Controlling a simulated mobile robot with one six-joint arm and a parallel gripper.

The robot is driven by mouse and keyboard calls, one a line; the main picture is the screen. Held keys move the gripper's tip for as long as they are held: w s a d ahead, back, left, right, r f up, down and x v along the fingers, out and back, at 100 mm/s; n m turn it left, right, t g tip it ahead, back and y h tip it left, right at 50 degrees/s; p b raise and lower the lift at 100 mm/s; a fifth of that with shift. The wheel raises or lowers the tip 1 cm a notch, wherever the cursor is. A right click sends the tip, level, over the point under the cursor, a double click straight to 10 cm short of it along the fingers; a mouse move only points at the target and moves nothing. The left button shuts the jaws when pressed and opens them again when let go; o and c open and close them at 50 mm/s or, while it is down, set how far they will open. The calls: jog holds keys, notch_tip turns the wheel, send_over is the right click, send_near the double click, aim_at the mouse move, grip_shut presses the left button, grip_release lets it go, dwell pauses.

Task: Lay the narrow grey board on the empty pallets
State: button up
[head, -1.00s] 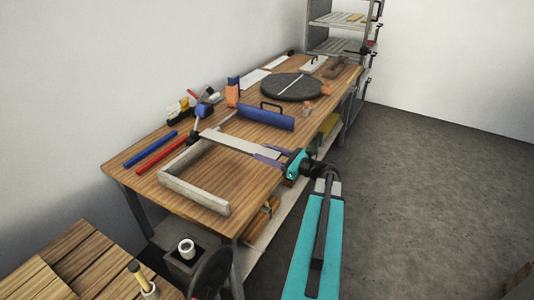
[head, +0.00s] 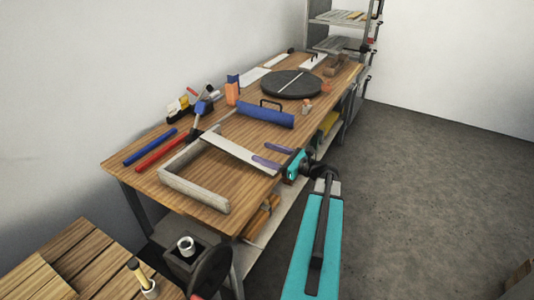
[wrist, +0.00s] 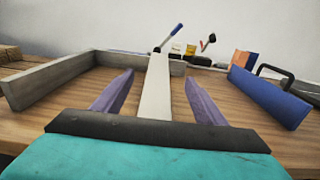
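The narrow grey board (head: 240,155) is pale and long. In the head view it lies slanting across the workbench beside the grey U-shaped frame, its far end by the frame's back corner. My gripper (head: 262,154) is at the board's near right end, with its purple fingers spread. In the wrist view the board (wrist: 155,95) runs between the two fingers, with a gap on each side. The slatted wooden surface (head: 75,255) at lower left looks like pallets; mostly bare planks show there.
The grey U-shaped frame (head: 190,196) is left of the board. A blue block with a handle (head: 265,115) and a dark turntable (head: 291,84) are behind. Red and blue bars (head: 160,152) lie at left. A dark wheel (head: 211,272) stands near the slatted surface.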

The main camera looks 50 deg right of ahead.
jog(key=shift+r+p, duration=0.3)
jog(key=shift+r, duration=0.5)
jog(key=b+v, duration=0.2)
jog(key=v, duration=1)
jog(key=shift+f, duration=0.25)
jog(key=shift+s, duration=0.1)
